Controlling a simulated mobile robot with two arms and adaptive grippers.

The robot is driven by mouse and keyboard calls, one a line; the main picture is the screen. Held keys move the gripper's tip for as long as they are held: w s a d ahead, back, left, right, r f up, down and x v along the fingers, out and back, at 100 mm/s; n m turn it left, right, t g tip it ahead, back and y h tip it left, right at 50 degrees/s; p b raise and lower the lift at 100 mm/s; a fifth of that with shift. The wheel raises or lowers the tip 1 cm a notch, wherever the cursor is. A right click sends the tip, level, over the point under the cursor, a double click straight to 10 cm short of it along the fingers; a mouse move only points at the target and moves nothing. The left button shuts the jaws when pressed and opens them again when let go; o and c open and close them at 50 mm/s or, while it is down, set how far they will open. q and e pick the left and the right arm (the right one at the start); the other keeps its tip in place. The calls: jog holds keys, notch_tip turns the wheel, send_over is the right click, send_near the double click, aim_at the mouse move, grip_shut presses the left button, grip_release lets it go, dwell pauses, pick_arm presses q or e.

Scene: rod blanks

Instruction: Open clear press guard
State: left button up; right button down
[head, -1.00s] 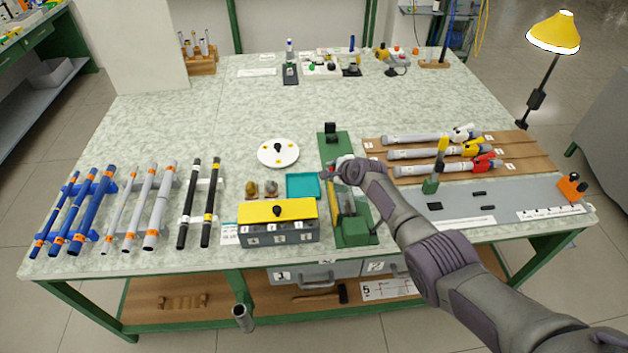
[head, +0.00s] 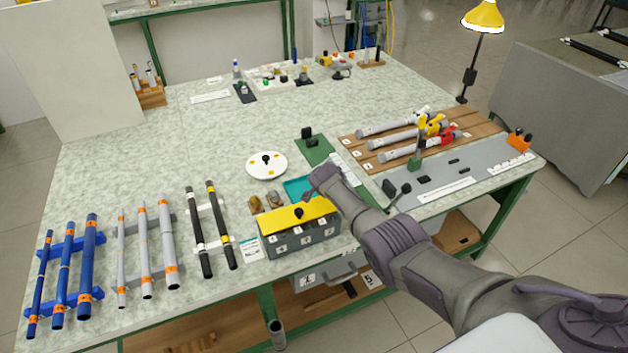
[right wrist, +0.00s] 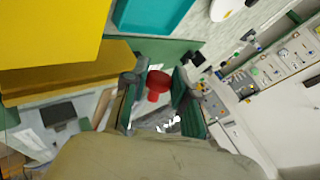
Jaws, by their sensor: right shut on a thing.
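The press (head: 313,150) is a green-based fixture with black parts, right of the yellow-topped box; my right arm covers most of it in the head view. My right gripper (head: 315,178) is over the press's left side, close to the teal tray. In the right wrist view its two fingers (right wrist: 158,74) are shut on a red knob (right wrist: 157,88), one finger on each side. The clear guard itself cannot be made out, and how far it stands open cannot be told. My left gripper is not in view.
The yellow-topped box (head: 298,238) and teal tray (head: 297,188) stand close left of my right gripper. A white disc (head: 266,165) lies behind. Grey rods with coloured handles lie on a wooden board (head: 482,124) at right.

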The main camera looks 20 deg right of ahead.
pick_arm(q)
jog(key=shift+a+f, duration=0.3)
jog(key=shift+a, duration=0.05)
pick_arm(e)
jog(key=shift+a+f, duration=0.2)
jog(key=shift+a, duration=0.05)
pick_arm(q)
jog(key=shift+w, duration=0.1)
pick_arm(e)
jog(key=c, duration=0.9)
grip_release()
jog(key=shift+w, duration=0.1)
jog(key=shift+c, duration=0.2)
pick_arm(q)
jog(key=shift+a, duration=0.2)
